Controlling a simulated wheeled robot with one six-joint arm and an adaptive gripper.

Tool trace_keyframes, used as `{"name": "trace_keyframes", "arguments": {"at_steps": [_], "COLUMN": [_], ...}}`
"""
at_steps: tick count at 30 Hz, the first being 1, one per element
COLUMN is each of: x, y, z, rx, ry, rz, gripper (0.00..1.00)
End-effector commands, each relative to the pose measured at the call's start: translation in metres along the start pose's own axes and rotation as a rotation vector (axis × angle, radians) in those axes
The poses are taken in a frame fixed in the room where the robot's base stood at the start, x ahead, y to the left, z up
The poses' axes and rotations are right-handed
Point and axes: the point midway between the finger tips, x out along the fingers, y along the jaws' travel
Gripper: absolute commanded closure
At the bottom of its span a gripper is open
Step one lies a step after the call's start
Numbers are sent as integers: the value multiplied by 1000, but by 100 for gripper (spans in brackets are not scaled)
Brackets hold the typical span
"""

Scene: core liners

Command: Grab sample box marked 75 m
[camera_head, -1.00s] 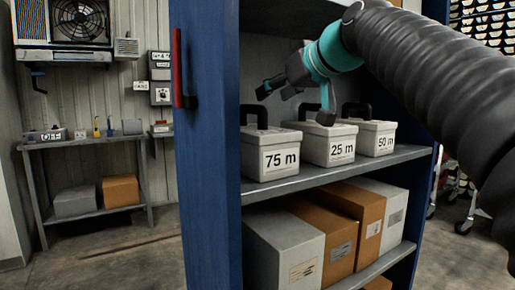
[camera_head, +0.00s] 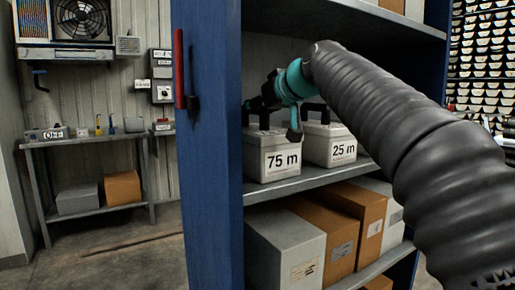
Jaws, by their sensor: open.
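The sample box marked 75 m (camera_head: 270,160) is pale grey with a dark handle and stands at the left end of the cabinet's middle shelf. My gripper (camera_head: 272,120) is open, right at the top of this box. One finger hangs down by the box's upper right edge; the other is dark and hard to tell from the handle. I cannot tell whether the handle lies between the fingers or whether anything touches. The box marked 25 m (camera_head: 330,145) stands to its right, its top partly behind my arm. The 50 m box is hidden by my arm.
Grey and brown cartons (camera_head: 285,250) fill the shelf below. A shelf (camera_head: 340,25) hangs above. A workbench (camera_head: 90,140) stands at the far left.

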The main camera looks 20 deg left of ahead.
Motion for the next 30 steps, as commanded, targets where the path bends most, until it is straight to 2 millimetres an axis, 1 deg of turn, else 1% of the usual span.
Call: {"name": "trace_keyframes", "arguments": {"at_steps": [3,5,6,8,9,10,23,27,30], "x": [0,0,0,0,0,0,-3,-10,-14], "y": [0,0,0,0,0,0,0,0,0], "z": [0,0,0,0,0,0,-3,-10,-24], "rx": [0,0,0,0,0,0,-1,-1,-2], "ry": [0,0,0,0,0,0,5,8,7], "rz": [0,0,0,0,0,0,0,1,0], "gripper": [46,61,71,86,96,100,100,100,100]}}
